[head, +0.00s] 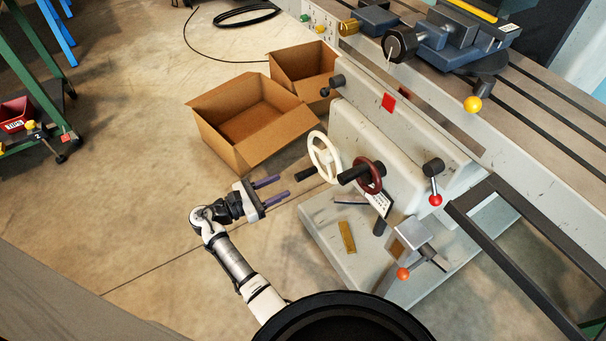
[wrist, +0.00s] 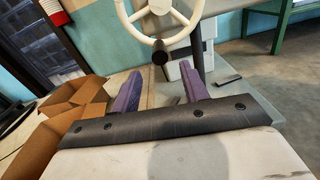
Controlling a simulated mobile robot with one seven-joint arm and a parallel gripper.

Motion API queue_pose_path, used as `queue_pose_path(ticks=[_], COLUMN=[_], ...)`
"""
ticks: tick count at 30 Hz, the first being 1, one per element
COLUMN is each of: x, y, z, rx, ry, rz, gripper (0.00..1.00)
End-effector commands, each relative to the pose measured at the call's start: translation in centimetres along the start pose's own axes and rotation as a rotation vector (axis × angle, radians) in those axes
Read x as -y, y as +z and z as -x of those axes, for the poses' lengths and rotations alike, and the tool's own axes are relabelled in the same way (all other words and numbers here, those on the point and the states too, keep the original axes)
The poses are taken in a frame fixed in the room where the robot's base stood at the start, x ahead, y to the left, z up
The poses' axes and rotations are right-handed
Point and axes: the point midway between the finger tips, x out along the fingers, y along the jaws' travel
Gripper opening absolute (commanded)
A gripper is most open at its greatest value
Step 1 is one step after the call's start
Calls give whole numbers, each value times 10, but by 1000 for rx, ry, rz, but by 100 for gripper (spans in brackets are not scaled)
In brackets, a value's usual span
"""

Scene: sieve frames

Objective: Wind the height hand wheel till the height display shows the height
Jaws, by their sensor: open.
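A cream hand wheel (head: 326,158) with a dark handle (head: 306,174) stands at the machine's front. A dark red hand wheel (head: 371,177) with a black grip is just right of it. I cannot tell which one sets the height. A small pale panel with dark marks (head: 381,203) sits below the red wheel, too small to read. My gripper (head: 284,187) is open and empty, left of the cream wheel, its purple fingers pointing at it. In the wrist view the cream wheel (wrist: 160,21) is ahead, its handle (wrist: 159,52) showing beyond and between the fingertips, apart from them.
Two open cardboard boxes (head: 246,121) stand on the floor behind my gripper. A brass piece (head: 347,237) lies on the machine base.

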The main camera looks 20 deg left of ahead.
Motion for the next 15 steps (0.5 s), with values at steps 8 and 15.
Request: queue_pose_path(ticks=[8,15], x=[1,0], y=[0,0], z=[-58,-82], rx=[-1,-1], ry=[-4,-1], rz=[0,0], gripper=[44,44])
